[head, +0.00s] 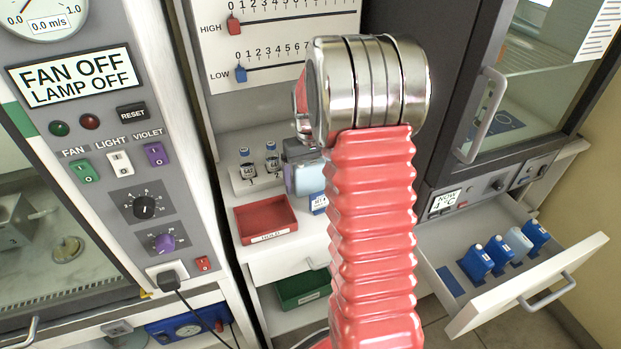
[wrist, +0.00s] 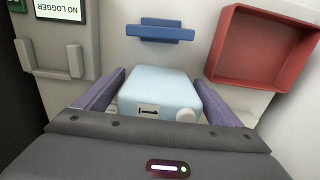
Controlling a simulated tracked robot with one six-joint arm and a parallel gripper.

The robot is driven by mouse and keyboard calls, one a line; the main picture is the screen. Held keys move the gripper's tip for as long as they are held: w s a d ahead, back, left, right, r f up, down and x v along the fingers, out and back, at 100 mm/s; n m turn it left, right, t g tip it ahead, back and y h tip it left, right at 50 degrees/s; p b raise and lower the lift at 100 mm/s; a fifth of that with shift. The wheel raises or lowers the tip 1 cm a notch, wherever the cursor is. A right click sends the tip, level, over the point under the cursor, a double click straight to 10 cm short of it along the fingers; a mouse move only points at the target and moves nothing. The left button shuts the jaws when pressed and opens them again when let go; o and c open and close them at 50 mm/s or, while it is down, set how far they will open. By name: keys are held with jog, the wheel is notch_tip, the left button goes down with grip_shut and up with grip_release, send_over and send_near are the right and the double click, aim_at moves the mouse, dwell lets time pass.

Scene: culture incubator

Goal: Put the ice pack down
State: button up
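A light blue ice pack (wrist: 158,93) with a small label and a round cap is between the purple fingers of my gripper (wrist: 160,88) in the wrist view. The fingers lie along its two sides and appear closed on it. In the head view the ice pack (head: 309,178) shows just left of my red arm, over the white counter (head: 282,207), with my grey gripper (head: 300,150) behind it. I cannot tell whether its underside touches the counter.
A red tray (head: 266,235) is beside it on the counter, with two vials (head: 258,162) behind. A blue piece (wrist: 160,30) is close by. At right, an open drawer (head: 468,300) holds several blue packs (head: 476,263). A green bin (head: 303,290) is below.

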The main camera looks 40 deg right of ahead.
aim_at(309, 164)
jog(key=c, duration=1.3)
jog(key=shift+r, duration=5.05)
jog(key=shift+c, duration=0.2)
